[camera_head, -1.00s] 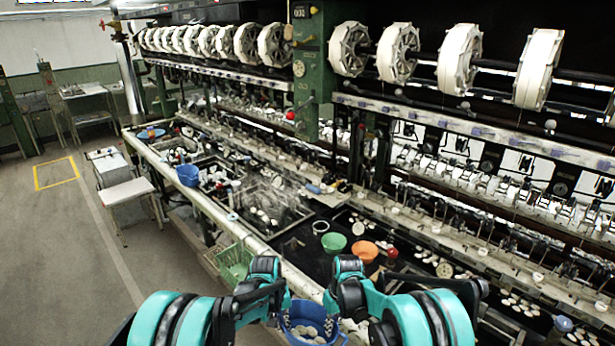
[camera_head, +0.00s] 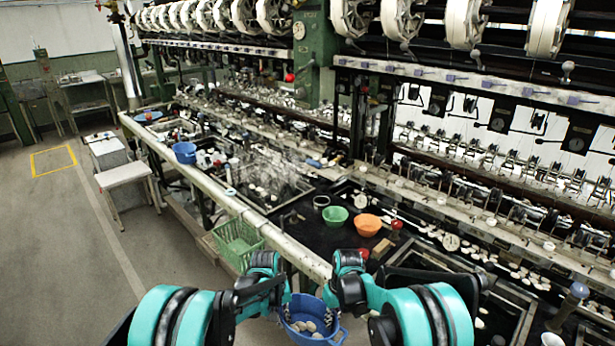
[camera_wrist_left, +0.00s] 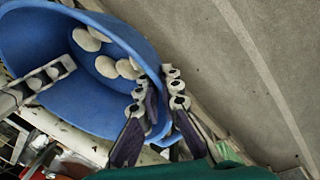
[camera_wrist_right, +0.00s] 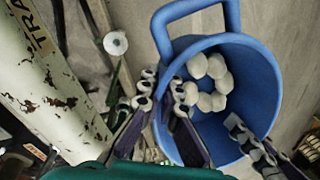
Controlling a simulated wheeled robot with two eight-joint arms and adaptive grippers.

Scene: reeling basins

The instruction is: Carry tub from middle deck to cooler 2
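The tub is a blue plastic bowl (camera_head: 318,338) with white cocoons inside, at the bottom centre of the head view. It hangs between my two grippers in front of the bench's cream rail. My left gripper (camera_wrist_left: 163,95) has its fingers on either side of the tub's wall (camera_wrist_left: 100,112) and is closed on the rim. My right gripper (camera_wrist_right: 164,92) pinches the rim on the other side of the tub (camera_wrist_right: 262,75). The tub appears clear of any support. I cannot make out which parts of the scene are the middle deck or cooler 2.
The cream rail (camera_head: 215,206) runs along the bench just beyond the tub. A green lattice crate (camera_head: 237,240) sits low by the rail. Green (camera_head: 335,217) and orange (camera_head: 367,225) bowls stand on the bench. A white stool (camera_head: 123,174) stands left; the floor (camera_head: 60,260) is open.

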